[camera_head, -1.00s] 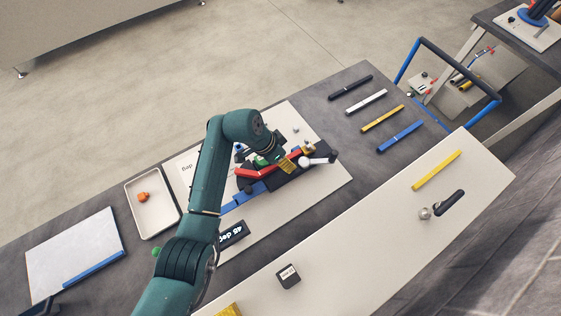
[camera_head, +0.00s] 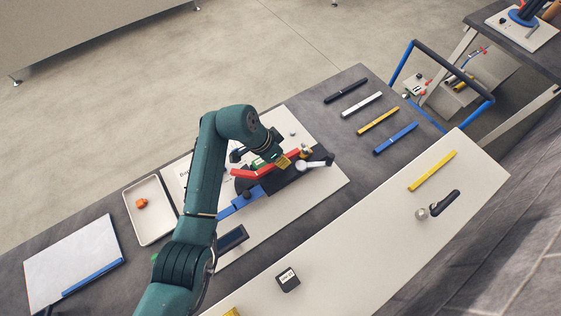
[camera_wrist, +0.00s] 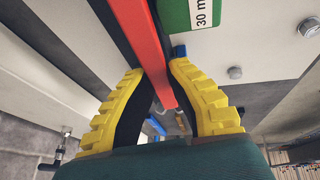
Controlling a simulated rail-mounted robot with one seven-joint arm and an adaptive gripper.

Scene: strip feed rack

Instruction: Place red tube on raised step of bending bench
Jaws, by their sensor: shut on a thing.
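The red tube (camera_head: 246,173) lies across the bending bench area in the head view, partly hidden by my gripper. My gripper (camera_head: 284,161) is over the bench with yellow fingertips. In the wrist view, the red tube (camera_wrist: 144,40) runs between the two yellow fingers (camera_wrist: 160,95), which are shut on it. The bending bench (camera_head: 285,179) has a dark body, a blue bar (camera_head: 240,200) and a pale lever. A green block labelled 30 mm (camera_wrist: 205,12) stands beside the tube in the wrist view. I cannot tell whether the tube touches the bench.
A white tray (camera_head: 166,231) with an orange piece (camera_head: 142,203) is at left, beyond it a white board (camera_head: 75,245). Several coloured strips lie at upper right. A dark display box (camera_head: 232,238) is in front of the bench. A pale front panel holds a black handle (camera_head: 445,203).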

